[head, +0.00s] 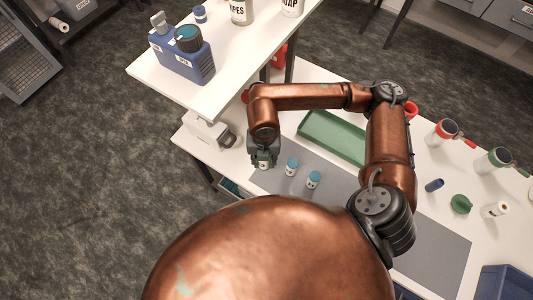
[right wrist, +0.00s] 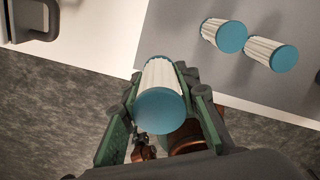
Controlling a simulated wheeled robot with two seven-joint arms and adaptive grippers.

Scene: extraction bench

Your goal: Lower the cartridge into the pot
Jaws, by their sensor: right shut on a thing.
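My right gripper (head: 262,160) is shut on a white ribbed cartridge with a teal end. In the right wrist view the cartridge (right wrist: 162,92) sits between the two green-sided fingers of the gripper (right wrist: 160,88), teal end towards the camera. In the head view the gripper is at the left edge of the grey mat, and mostly hides the cartridge. Two similar cartridges (head: 292,165) (head: 314,180) stand on the mat to its right; they also show in the right wrist view (right wrist: 225,35) (right wrist: 271,53). I cannot tell which thing is the pot. My left gripper is not in view.
A pale device with a dark handle (head: 224,135) stands left of the gripper, under a raised white shelf (head: 225,95). A green tray (head: 330,138) lies behind the mat (head: 440,240). Red-topped and green-topped containers (head: 440,132) (head: 494,160) stand at the right.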

